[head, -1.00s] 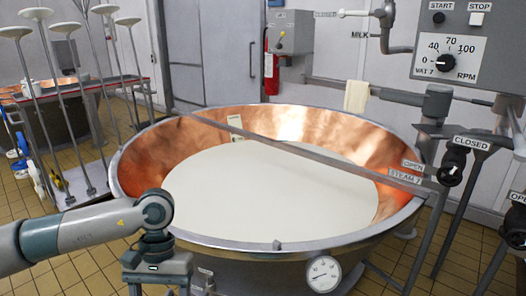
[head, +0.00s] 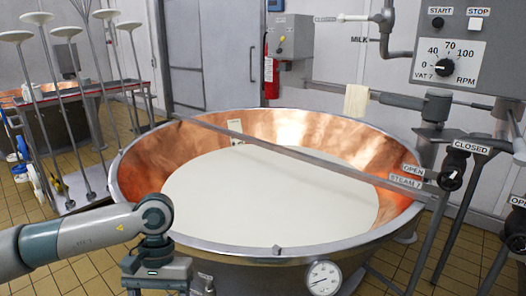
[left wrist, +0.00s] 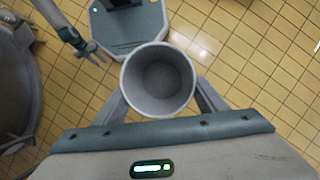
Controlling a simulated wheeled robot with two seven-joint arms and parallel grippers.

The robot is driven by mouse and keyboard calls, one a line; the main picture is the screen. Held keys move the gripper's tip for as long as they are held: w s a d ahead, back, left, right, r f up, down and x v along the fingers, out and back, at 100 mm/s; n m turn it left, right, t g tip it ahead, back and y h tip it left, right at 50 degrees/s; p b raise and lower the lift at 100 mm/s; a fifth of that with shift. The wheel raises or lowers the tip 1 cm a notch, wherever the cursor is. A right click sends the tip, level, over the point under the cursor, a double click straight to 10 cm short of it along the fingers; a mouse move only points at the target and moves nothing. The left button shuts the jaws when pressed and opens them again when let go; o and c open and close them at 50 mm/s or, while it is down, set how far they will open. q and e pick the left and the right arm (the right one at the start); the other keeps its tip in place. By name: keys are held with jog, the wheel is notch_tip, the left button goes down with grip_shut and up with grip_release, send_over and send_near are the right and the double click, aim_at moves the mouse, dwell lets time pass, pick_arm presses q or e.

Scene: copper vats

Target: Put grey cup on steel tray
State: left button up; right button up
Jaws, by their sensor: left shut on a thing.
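A grey cup (left wrist: 158,82), round and open-topped, shows from above in the left wrist view. It looks empty. My left gripper (left wrist: 160,104) is shut on it, with one finger on each side. In the head view only the wrist and upper body of my left gripper (head: 158,274) show, at the bottom left in front of the vat. Its fingers and the cup are below that picture. My right gripper (left wrist: 92,51) shows small at the upper left of the left wrist view, with its fingers apart and empty.
A large copper vat (head: 150,160) of white liquid fills the middle, with a bar across it. A control box (head: 465,50) and valves stand at the right. Long-handled discs (head: 55,110) and a table (head: 65,130) stand at the left. Tiled floor (left wrist: 250,40) is open around my base.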

pick_arm(q)
jog(key=shift+f, duration=0.1)
dwell(0.5)
jog(key=w+x, duration=0.1)
jog(key=x, duration=1.3)
jog(key=shift+w+f, duration=0.3)
jog(key=shift+f, duration=0.05)
jog(key=shift+d, duration=0.1)
